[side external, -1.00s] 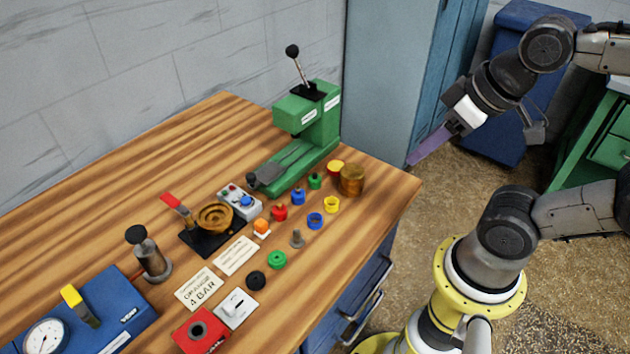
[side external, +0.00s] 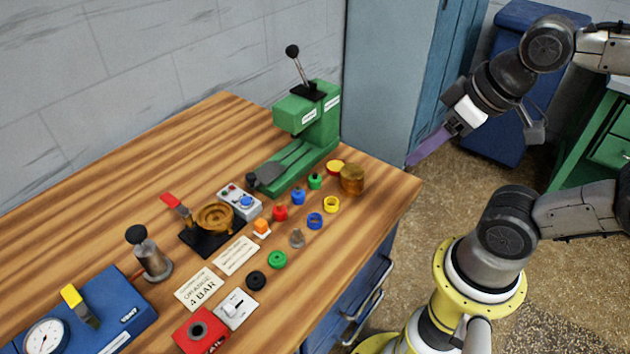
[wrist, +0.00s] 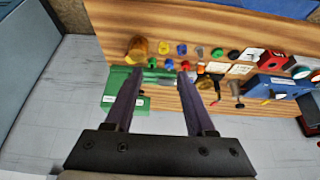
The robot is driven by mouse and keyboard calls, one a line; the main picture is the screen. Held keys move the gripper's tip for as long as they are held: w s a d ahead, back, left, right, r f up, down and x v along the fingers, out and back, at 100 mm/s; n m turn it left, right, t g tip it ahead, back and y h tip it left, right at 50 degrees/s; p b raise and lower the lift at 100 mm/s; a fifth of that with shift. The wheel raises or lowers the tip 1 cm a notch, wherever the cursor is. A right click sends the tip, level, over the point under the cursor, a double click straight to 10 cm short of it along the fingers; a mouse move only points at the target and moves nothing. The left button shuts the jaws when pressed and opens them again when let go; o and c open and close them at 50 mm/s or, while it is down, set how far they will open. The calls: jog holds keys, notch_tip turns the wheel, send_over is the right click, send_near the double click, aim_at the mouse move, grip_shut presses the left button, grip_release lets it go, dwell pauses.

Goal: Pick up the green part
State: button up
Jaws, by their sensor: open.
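Two small green parts are on the wooden bench (side external: 385,200). My gripper (side external: 411,162) is open and empty, with purple fingers, beyond the bench's right corner and apart from both parts. In the wrist view my gripper (wrist: 160,72) points toward the bench.
A green press (side external: 312,125) with a lever stands at the back right. Red, blue and yellow parts lie in rows beside a brass cup (side external: 351,180). A blue gauge box (side external: 110,308) and a red block (side external: 198,332) are at the front left. The far left bench is clear.

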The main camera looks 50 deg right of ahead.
jog(key=w+r+m, duration=0.4)
jog(key=w+m, duration=0.1)
jog(key=m, duration=0.3)
jog(key=m+g, duration=0.5)
jog(key=m, duration=0.5)
send_over(315, 173)
notch_tip(315, 173, down, 11)
jog(key=shift+g, duration=0.3)
notch_tip(315, 173, down, 14)
jog(key=shift+f, duration=0.2)
jog(key=shift+c, duration=0.2)
